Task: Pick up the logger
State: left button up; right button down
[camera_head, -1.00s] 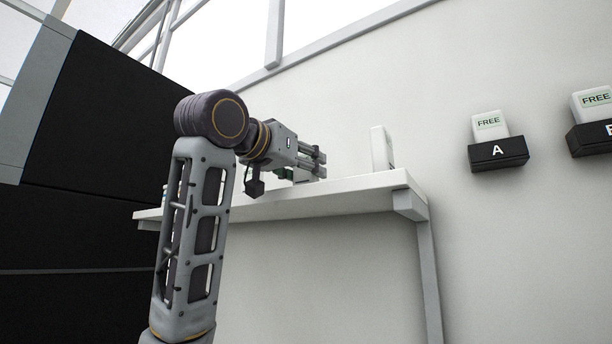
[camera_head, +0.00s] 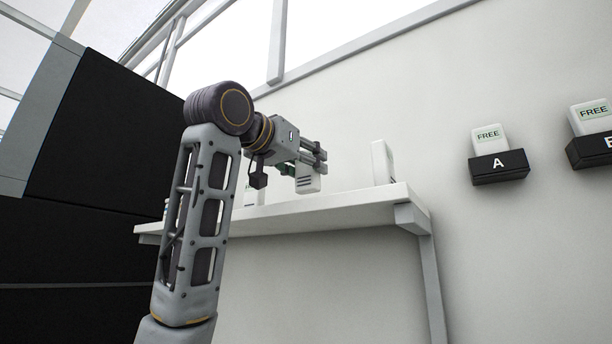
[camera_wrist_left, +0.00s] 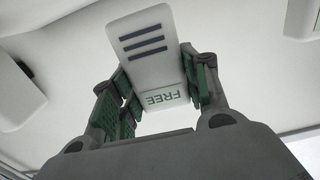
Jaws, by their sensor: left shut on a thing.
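The logger (camera_head: 308,184) is a small white block with dark slots. My left gripper (camera_head: 309,158) is shut on it and holds it above the white shelf (camera_head: 330,214). In the left wrist view the logger (camera_wrist_left: 150,45) sits between the green-padded fingers of the left gripper (camera_wrist_left: 160,88). Its dark bars and an upside-down "FREE" label face that camera. My right gripper is not in view.
Another white block (camera_head: 382,163) stands on the shelf to the right. On the wall, black holders marked A (camera_head: 499,168) and B (camera_head: 592,150) each hold a white "FREE" unit. A black panel (camera_head: 95,130) stands at left.

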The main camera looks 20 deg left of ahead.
pick_arm(q)
jog(key=shift+r, duration=3.1)
jog(key=shift+a, duration=0.1)
